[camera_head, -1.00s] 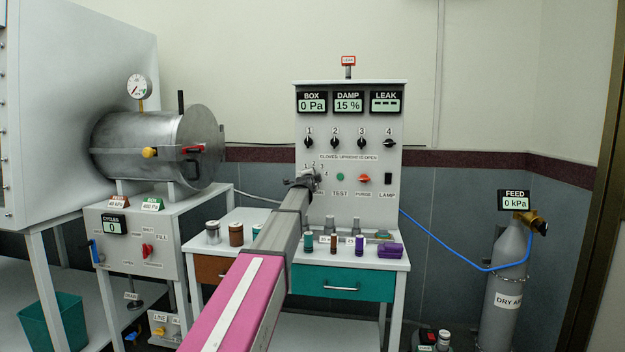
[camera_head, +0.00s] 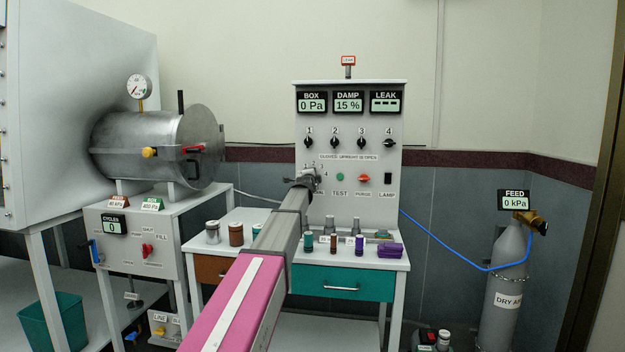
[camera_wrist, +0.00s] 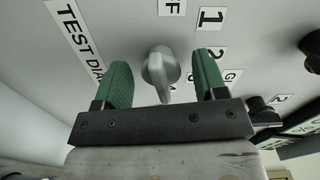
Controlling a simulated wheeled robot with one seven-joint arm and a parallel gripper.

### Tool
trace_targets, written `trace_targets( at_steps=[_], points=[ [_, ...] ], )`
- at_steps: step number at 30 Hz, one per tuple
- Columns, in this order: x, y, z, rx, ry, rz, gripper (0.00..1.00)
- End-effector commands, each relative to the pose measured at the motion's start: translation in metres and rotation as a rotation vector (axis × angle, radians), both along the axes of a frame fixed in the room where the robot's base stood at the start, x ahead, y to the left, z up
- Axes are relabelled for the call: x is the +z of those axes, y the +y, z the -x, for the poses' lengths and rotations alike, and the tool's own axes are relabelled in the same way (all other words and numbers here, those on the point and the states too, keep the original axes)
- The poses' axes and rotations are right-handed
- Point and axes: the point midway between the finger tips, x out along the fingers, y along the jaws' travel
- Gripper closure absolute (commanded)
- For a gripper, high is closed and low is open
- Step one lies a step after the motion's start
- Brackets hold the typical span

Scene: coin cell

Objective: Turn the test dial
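The test dial (camera_wrist: 160,72) is a grey round knob with a pointer bar on the grey panel. In the wrist view, the TEST DIAL label is left of it, OFF above, and printed numbers to its right. My gripper (camera_wrist: 163,64) is open, one green finger on each side of the knob, with a visible gap to both. The pointer bar extends toward the bottom of the wrist view. In the head view my gripper (camera_head: 303,181) is at the lower left of the panel (camera_head: 350,212) and covers the dial.
Numbered black knobs (camera_head: 335,143) sit above the dial, and a green TEST button (camera_head: 340,177) and red PURGE knob (camera_head: 363,178) to its right. Jars and bottles (camera_head: 236,233) stand on the bench below. A steel chamber (camera_head: 160,148) is at left.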

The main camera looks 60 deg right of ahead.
Motion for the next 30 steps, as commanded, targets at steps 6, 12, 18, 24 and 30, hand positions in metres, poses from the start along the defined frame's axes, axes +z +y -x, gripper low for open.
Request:
trace_targets(
  at_steps=[6,12,18,24,30],
  points=[
    [0.0,0.002,0.0,0.0,0.001,0.001,0.35],
    [0.0,0.02,0.005,0.0,0.001,0.001,0.35],
    [-0.001,0.054,0.015,0.0,0.001,0.001,0.35],
    [-0.001,0.09,0.024,0.0,0.0,0.001,0.35],
    [0.0,0.105,0.028,0.0,0.0,0.0,0.35]
  ],
)
